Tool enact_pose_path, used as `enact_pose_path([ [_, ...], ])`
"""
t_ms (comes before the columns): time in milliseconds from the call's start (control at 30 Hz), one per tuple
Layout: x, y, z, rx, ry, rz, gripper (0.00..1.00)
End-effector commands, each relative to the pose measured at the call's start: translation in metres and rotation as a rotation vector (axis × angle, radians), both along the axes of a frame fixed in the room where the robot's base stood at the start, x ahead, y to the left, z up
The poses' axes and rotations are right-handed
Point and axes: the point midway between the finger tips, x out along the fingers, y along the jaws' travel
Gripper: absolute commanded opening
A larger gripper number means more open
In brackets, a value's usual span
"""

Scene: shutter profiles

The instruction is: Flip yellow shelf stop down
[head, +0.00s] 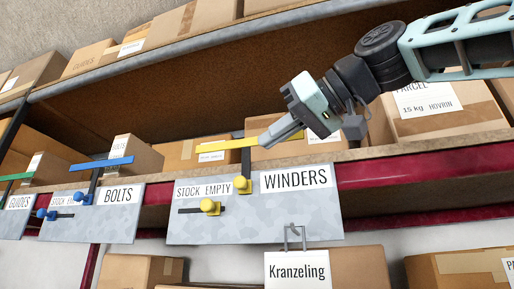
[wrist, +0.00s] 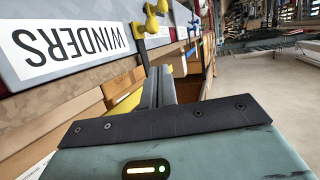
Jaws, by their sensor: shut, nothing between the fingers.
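The yellow shelf stop (head: 225,146) is a flat bar on a dark upright post. It stands raised and roughly level above the grey panel labelled WINDERS (head: 296,179). My gripper (head: 264,141) is shut and empty, its fingertips overlapping the bar just right of the post. I cannot tell whether they touch it. They hide part of the bar, which shows again to their right. Two yellow knobs, an upper one (head: 242,184) and a lower one (head: 210,206), sit on the panel. In the wrist view my closed fingers (wrist: 158,84) point towards the shelf front.
A blue stop (head: 101,162) stands raised over the BOLTS panel (head: 118,197) to the left. Cardboard boxes (head: 137,160) fill the shelf behind. A Kranzeling tag (head: 297,271) hangs below the WINDERS panel. Open floor (wrist: 265,85) shows right of the shelf in the wrist view.

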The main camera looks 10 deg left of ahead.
Motion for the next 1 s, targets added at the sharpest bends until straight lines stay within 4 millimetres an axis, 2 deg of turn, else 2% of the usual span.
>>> enact_pose_path([
  [100, 0.008, 0.020, -0.001, -0.003, 0.003, 0.003, 0.00],
  [200, 0.012, 0.025, -0.020, -0.003, 0.001, -0.002, 0.00],
  [400, 0.015, 0.033, -0.036, 0.000, 0.001, 0.000, 0.00],
  [833, 0.016, 0.034, -0.041, 0.000, -0.002, -0.001, 0.00],
  [1000, 0.017, 0.029, -0.048, 0.003, -0.001, -0.002, 0.00],
])
